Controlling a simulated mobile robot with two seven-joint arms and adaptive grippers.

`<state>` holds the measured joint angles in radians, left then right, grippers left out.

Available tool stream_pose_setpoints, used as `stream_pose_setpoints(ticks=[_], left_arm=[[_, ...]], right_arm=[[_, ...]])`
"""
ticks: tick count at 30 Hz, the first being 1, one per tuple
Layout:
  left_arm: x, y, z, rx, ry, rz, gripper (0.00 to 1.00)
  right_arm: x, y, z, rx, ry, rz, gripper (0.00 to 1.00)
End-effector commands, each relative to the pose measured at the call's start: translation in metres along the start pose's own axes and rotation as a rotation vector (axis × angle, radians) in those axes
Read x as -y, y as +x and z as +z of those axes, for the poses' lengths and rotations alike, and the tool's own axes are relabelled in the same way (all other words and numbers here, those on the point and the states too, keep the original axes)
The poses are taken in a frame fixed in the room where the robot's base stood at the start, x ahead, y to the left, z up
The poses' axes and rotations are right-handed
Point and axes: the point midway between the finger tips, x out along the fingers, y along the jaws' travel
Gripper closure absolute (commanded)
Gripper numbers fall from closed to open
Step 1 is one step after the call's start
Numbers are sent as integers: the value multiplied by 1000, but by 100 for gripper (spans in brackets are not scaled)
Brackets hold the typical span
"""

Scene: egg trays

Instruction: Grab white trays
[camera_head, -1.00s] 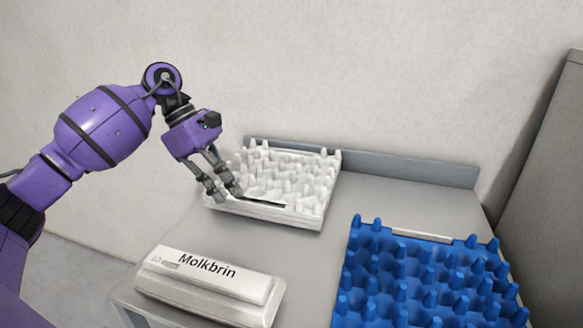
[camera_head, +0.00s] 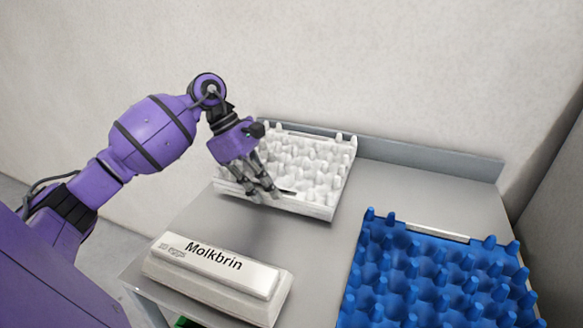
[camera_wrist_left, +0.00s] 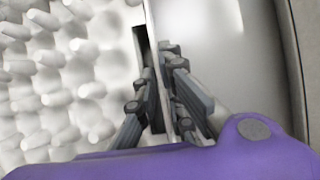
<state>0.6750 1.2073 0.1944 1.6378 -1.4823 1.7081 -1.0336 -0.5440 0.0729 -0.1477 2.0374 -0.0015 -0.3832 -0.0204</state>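A white egg tray (camera_head: 310,205) with rows of upright pegs rests at the back left of the grey table, with its front wall facing me. My left gripper (camera_head: 266,195) is at that front wall. In the left wrist view, the fingers of the left gripper (camera_wrist_left: 165,100) lie close on either side of the tray's thin wall (camera_wrist_left: 153,40), with a dark slot in the wall beside them. The gripper looks shut on this wall. I cannot tell whether more than one white tray is stacked there. My right gripper is out of view.
A blue egg tray (camera_head: 440,235) stands at the front right. A closed pale carton marked "Molkbrin" (camera_head: 215,275) lies at the front left. A low grey ledge (camera_head: 430,164) runs along the table's back. Bare table (camera_head: 330,250) lies between carton and blue tray.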

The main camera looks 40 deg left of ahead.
Motion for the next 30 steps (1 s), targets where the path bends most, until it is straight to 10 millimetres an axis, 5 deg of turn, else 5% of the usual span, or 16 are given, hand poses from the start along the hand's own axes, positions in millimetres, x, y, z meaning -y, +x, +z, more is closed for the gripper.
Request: stream_pose_setpoints(ticks=[5, 7, 30], left_arm=[[0, 0, 0, -1, 0, 0, 91], [0, 0, 0, -1, 0, 0, 100], [-1, -12, 7, -1, 3, 5, 100]], right_arm=[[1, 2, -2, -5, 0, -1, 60], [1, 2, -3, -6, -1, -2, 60], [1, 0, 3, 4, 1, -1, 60]])
